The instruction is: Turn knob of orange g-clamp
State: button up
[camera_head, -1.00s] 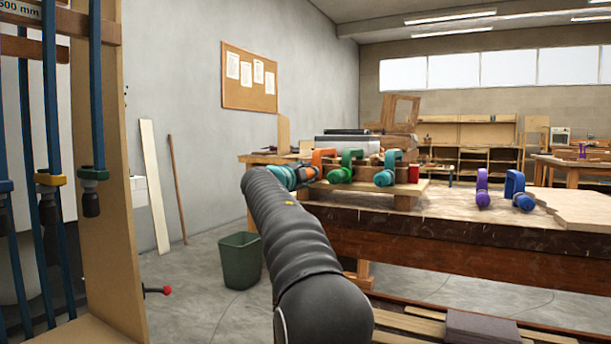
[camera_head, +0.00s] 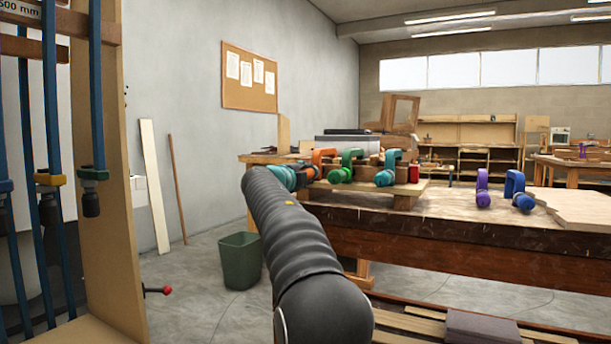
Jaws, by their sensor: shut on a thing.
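The orange g-clamp (camera_head: 323,156) is at the left end of a row of clamps on the workbench, with its curved orange frame showing. My arm reaches from the bottom of the picture to this clamp. My gripper (camera_head: 304,173) is at the clamp's near lower side, small and partly hidden behind my own wrist. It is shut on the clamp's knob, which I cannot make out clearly. How far the knob is turned does not show.
A green clamp (camera_head: 347,166) and a teal clamp (camera_head: 388,167) stand close on the right. Purple (camera_head: 483,187) and blue (camera_head: 518,189) clamps stand farther right on the workbench (camera_head: 450,218). A tall rack with bar clamps (camera_head: 95,100) fills the left. A green bin (camera_head: 240,260) stands on the floor.

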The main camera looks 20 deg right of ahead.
jog(key=o, duration=1.2)
jog(key=shift+d, duration=0.1)
jog(key=shift+c, duration=0.2)
jog(key=v, duration=0.7)
jog(key=shift+a, duration=0.3)
jog(key=shift+s, duration=0.15)
